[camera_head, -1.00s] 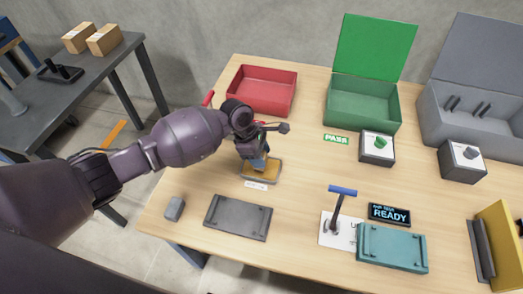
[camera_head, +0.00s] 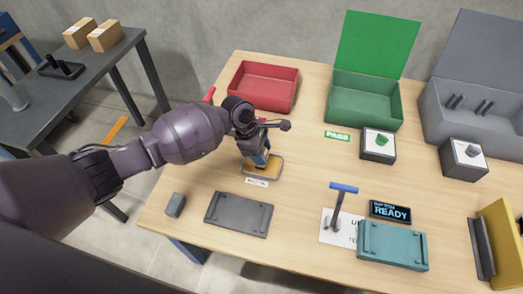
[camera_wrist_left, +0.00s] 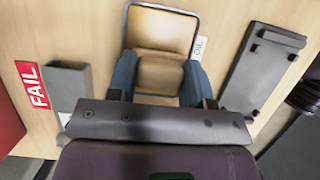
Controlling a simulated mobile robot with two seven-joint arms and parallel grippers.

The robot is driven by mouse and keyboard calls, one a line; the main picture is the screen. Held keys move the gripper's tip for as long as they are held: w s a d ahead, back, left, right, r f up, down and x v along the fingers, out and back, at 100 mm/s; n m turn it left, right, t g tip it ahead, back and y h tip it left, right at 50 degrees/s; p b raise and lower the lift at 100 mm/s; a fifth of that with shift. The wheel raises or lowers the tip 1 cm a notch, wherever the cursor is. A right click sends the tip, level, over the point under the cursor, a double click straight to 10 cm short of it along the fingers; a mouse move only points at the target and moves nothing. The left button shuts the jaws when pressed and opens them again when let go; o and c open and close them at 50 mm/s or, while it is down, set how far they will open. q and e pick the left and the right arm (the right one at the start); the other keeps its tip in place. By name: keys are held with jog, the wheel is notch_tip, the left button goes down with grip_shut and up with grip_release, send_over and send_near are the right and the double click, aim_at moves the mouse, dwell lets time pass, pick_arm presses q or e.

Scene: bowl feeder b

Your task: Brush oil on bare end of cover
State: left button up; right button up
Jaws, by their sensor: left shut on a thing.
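My left gripper (camera_head: 260,160) points down over the small oil tray (camera_head: 272,175), which has a tan surface and a raised rim. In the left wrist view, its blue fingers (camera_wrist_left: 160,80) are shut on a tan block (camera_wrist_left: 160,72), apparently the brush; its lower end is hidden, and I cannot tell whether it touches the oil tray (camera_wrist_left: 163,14). A dark grey cover plate (camera_head: 238,215) with raised studs lies flat on the table in front of the tray; it also shows in the left wrist view (camera_wrist_left: 262,70). A teal cover (camera_head: 392,247) lies at the right. My right gripper is out of view.
A red bin (camera_head: 240,88), a green bin (camera_head: 365,119) with its lid up and a grey bin (camera_head: 430,120) stand along the back. A T-handled tool (camera_head: 341,207) stands beside the READY display (camera_head: 390,211). A small grey block (camera_head: 175,205) is near the left edge.

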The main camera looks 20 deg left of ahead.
aim_at(266, 152)
pick_arm(q)
jog(key=shift+f, duration=0.4)
dwell(0.4)
jog(key=shift+s+f, duration=0.1)
jog(key=shift+f, duration=0.1)
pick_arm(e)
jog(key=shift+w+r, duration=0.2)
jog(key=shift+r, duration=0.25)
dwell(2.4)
pick_arm(q)
jog(key=shift+r+p, duration=1.55)
jog(key=shift+r, duration=0.55)
jog(key=shift+r+p, duration=1.25)
jog(key=shift+r, duration=0.35)
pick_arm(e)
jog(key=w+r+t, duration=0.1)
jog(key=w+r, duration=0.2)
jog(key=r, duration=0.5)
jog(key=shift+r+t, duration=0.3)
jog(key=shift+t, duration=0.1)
